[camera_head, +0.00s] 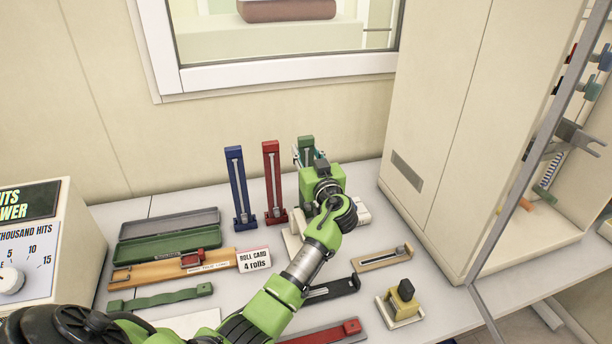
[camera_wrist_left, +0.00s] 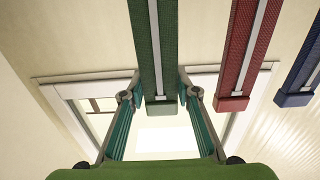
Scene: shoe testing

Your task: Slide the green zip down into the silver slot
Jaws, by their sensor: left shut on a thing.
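The green zip (camera_head: 306,141) stands upright at the right end of a row of three, its lower part hidden behind my left gripper (camera_head: 311,155). In the left wrist view the green zip (camera_wrist_left: 143,40) runs down from the top edge, with a silver strip (camera_wrist_left: 155,50) along its middle and a block (camera_wrist_left: 162,107) at its end. The teal fingers of my left gripper (camera_wrist_left: 159,97) stand on both sides of it near that block, shut on it. I cannot tell the silver slot apart from this strip. My right gripper is not in view.
A red zip (camera_head: 272,180) and a blue zip (camera_head: 238,185) stand upright just left. An open green case (camera_head: 168,250), an orange strap piece (camera_head: 155,272), a tan slider piece (camera_head: 382,258) and a yellow stamp-like block (camera_head: 403,300) lie on the white table. A cabinet (camera_head: 450,130) rises at right.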

